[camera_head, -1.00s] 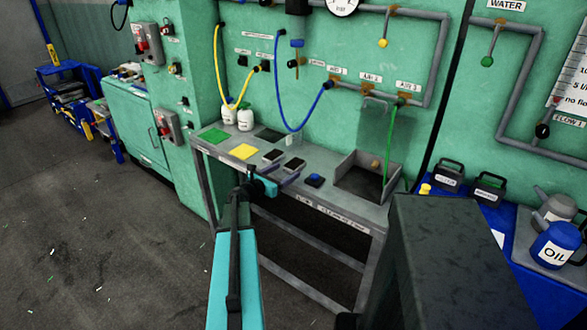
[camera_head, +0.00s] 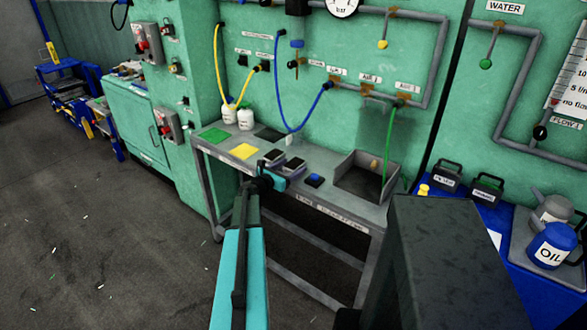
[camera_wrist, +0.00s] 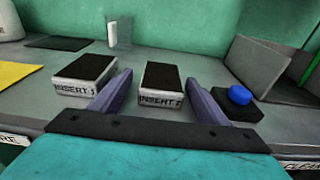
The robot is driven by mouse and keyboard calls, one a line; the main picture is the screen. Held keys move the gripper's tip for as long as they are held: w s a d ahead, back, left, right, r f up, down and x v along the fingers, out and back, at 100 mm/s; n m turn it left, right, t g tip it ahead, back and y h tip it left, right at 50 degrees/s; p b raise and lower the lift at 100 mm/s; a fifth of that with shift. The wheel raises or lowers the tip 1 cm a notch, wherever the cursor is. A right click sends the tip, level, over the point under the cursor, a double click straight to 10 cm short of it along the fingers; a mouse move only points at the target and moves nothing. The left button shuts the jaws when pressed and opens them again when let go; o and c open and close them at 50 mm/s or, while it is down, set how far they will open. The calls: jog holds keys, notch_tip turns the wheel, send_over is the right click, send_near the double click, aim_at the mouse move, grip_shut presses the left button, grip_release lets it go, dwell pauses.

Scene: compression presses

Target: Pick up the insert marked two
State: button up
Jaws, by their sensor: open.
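The insert marked two (camera_wrist: 162,88) is a grey block with a black top, labelled "INSERT 2". It sits on the grey bench in the wrist view, ahead of and between my open fingers. My gripper (camera_wrist: 155,98) is open and empty, with its purple fingers pointing at the insert, one to each side. In the head view my gripper (camera_head: 277,176) is at the bench's front edge and partly covers the insert. A similar block marked "INSERT 1" (camera_wrist: 85,76) stands just left of my left finger, and also shows in the head view (camera_head: 273,156).
A blue button on a black base (camera_wrist: 240,97) is right of my right finger. A grey open-topped box (camera_head: 345,185) stands further right on the bench. Yellow (camera_head: 243,151) and green (camera_head: 214,135) sheets lie to the left. White bottles (camera_head: 245,119) stand at the back.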

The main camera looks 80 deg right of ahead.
aim_at(291, 166)
jog(key=c, duration=1.4)
jog(key=shift+r, duration=0.15)
jog(key=shift+r+b, duration=0.65)
jog(key=shift+r, duration=4.3)
